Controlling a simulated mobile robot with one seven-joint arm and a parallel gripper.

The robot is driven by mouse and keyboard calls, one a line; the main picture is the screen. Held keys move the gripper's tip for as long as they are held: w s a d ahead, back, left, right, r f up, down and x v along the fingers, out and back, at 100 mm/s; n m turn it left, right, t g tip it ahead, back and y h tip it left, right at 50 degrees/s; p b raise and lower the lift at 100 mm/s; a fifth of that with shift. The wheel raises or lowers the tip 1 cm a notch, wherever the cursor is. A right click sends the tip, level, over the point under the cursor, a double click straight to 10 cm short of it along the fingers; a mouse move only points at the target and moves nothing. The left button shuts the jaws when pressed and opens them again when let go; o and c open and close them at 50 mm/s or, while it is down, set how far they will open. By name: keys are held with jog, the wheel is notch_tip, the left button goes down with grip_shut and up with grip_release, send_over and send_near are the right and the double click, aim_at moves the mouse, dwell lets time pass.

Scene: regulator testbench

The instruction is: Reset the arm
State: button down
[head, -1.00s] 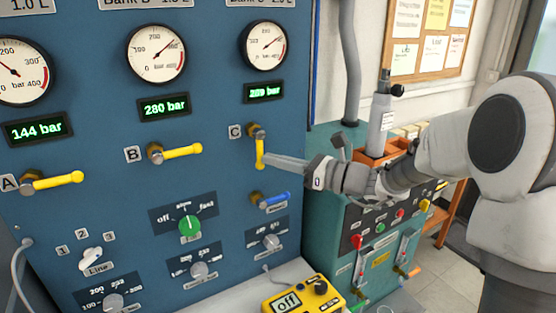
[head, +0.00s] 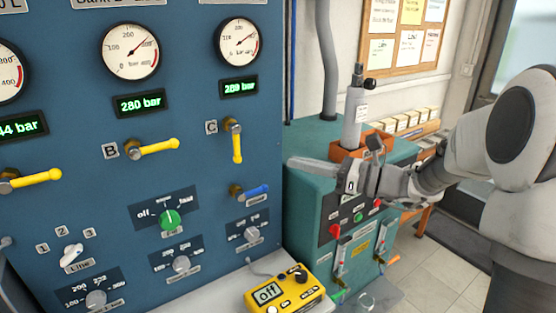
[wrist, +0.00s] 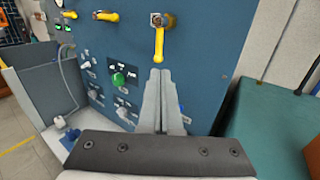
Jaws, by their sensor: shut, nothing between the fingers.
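My arm reaches in from the right in the head view. My gripper (head: 290,162) is shut and empty, in front of the teal cabinet and to the right of the blue panel (head: 190,95). The yellow lever of valve C (head: 237,145) hangs straight down, left of my fingertips and apart from them in the head view. In the wrist view my shut fingers (wrist: 160,72) point toward the panel, and the C lever (wrist: 159,45) shows just beyond the tips. The yellow lever of valve B (head: 155,147) lies near horizontal.
A teal cabinet (head: 312,215) with a grey cylinder (head: 354,115) on top stands right of the panel. A yellow meter (head: 285,290) reading "off" lies on the ledge below. A blue lever (head: 252,190) sits under valve C. Displays B and C read 280 and 289 bar.

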jog(key=s+a+f+n+g+h, duration=0.1)
jog(key=s+f+n+g+h, duration=0.15)
jog(key=s+n+h, duration=0.4)
jog(key=s+a+f+n+g+h, duration=0.1)
jog(key=s+f+n+g, duration=0.2)
jog(key=s, duration=0.7)
jog(key=s+d+n+t+h, duration=0.4)
jog(key=s+d+n+h, duration=0.5)
jog(key=d+n, duration=0.3)
jog(key=shift+s+r+n, duration=0.4)
jog(key=shift+s+n, duration=0.1)
jog(key=shift+n, duration=0.05)
